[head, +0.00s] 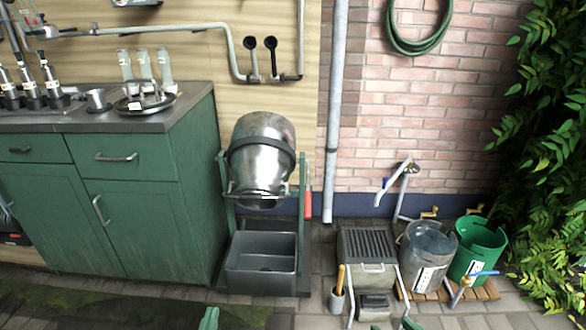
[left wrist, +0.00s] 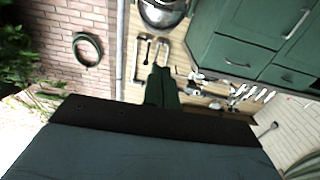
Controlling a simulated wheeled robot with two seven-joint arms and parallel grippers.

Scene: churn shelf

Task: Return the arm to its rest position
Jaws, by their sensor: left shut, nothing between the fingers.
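My left gripper (head: 210,318) shows only as a small green tip at the bottom edge of the head view, over the paving. In the left wrist view, the left gripper's green fingers (left wrist: 160,88) are together and empty, with nothing touching them. The rest of my left arm is out of the head view. Small green bits at the bottom edge, right of centre, look like the tips of my right gripper (head: 410,323); too little shows to tell its jaws.
A green cabinet (head: 135,225) with a cluttered worktop stands left. A metal churn (head: 262,160) hangs in a frame over a grey tub (head: 261,279). A grated stand (head: 367,245), a metal bucket (head: 427,255) and a green bucket (head: 480,247) stand right. Leafy plants (head: 555,150) line the right edge.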

